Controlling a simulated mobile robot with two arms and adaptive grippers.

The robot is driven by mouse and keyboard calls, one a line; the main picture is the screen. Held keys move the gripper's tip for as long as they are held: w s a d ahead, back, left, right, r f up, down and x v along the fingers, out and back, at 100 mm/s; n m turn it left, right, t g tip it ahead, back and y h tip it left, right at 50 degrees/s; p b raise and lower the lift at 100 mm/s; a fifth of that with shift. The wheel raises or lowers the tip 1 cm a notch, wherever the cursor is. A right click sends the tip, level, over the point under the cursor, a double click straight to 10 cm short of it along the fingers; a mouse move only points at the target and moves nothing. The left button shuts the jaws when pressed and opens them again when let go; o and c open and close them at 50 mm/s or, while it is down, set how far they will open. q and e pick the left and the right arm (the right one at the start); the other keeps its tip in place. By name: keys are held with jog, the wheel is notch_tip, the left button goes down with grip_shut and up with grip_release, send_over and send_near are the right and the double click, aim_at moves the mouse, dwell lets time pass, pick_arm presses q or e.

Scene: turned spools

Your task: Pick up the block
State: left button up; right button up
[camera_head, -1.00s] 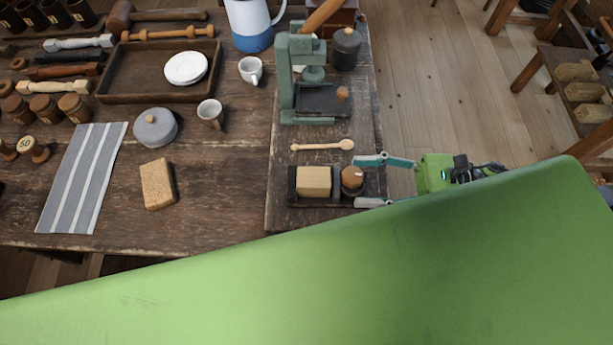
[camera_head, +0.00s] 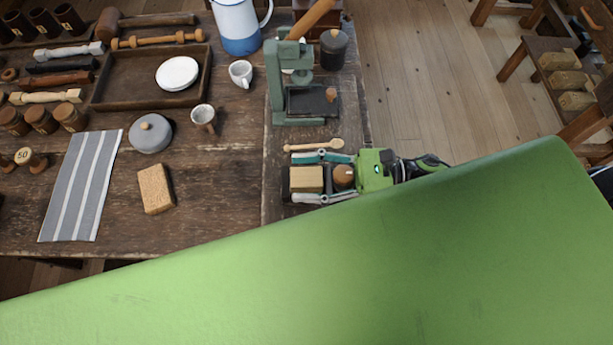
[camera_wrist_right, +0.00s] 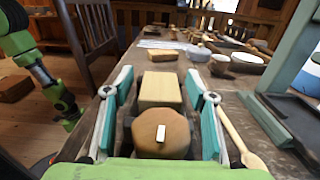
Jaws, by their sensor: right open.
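The block (camera_head: 306,179) is pale wood with flat faces. It sits in a low dark holder (camera_head: 288,196) on the right part of the bench. A round brown wooden knob (camera_head: 343,176) stands beside it, on the side nearer my palm. My right gripper (camera_head: 296,177) is open, low over the holder, with one finger along each long side. In the right wrist view the block (camera_wrist_right: 160,90) lies between the fingers, beyond the knob (camera_wrist_right: 162,135), and small gaps seem to show beside it.
A wooden spoon (camera_head: 314,146) lies close beside the far finger. A green press (camera_head: 275,80) stands behind it. A tan cork-like brick (camera_head: 156,188), a grey lidded pot (camera_head: 150,134) and a striped cloth (camera_head: 82,187) lie left. A large green surface covers the foreground.

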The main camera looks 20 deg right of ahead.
jog(key=c, duration=1.2)
